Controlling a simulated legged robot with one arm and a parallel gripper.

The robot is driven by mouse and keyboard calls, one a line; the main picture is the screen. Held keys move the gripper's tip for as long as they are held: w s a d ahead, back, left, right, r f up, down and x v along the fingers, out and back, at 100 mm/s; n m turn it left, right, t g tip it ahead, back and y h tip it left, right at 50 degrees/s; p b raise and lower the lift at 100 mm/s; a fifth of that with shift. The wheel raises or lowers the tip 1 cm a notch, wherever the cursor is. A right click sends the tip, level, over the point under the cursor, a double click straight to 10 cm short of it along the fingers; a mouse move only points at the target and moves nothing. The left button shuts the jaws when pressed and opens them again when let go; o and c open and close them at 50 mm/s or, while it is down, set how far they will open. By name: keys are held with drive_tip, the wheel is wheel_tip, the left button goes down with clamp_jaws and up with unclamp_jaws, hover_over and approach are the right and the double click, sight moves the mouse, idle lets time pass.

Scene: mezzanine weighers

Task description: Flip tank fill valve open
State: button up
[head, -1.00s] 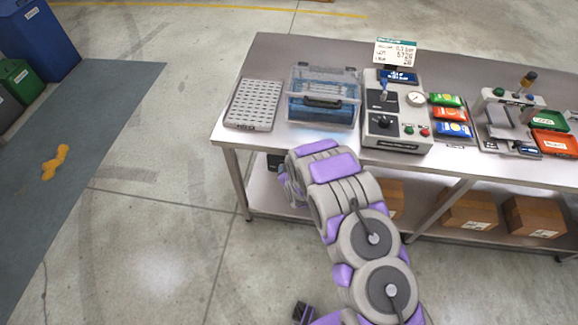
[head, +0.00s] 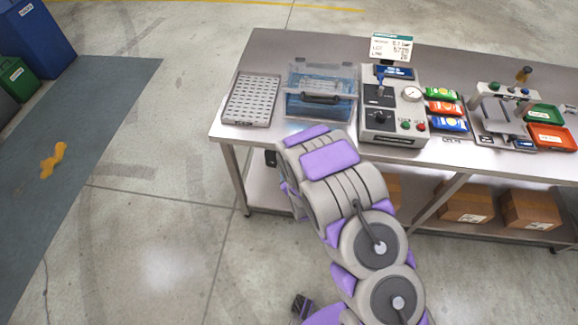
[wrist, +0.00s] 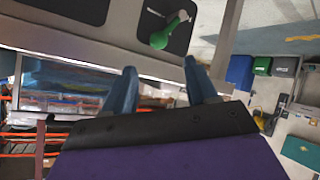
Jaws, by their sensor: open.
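In the wrist view, a green handle (wrist: 168,32) with a pale stem sits on a dark panel at the top. I cannot tell for sure that it is the tank fill valve. My gripper (wrist: 160,82) is open, with two blue-grey fingers apart and nothing between them. The handle appears beyond the fingertips, not between them. In the head view my arm hides the gripper. A clear tank with blue contents (head: 321,103) stands on the bench, left of a grey control box (head: 393,136) with a small blue lever (head: 380,84) and a round gauge (head: 412,93).
The steel bench (head: 280,52) also bears a perforated tray (head: 251,99), coloured packets (head: 445,108) and a weighing stand (head: 500,117). Cardboard boxes (head: 464,204) sit on its lower shelf. A yellow spill (head: 53,160) lies on the mat at left. Floor left of the bench is clear.

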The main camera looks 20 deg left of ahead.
drive_tip(key=v, duration=0.7)
drive_tip(key=shift+p, duration=0.3)
drive_tip(key=shift+s, duration=0.1)
drive_tip(key=shift+c, duration=0.4)
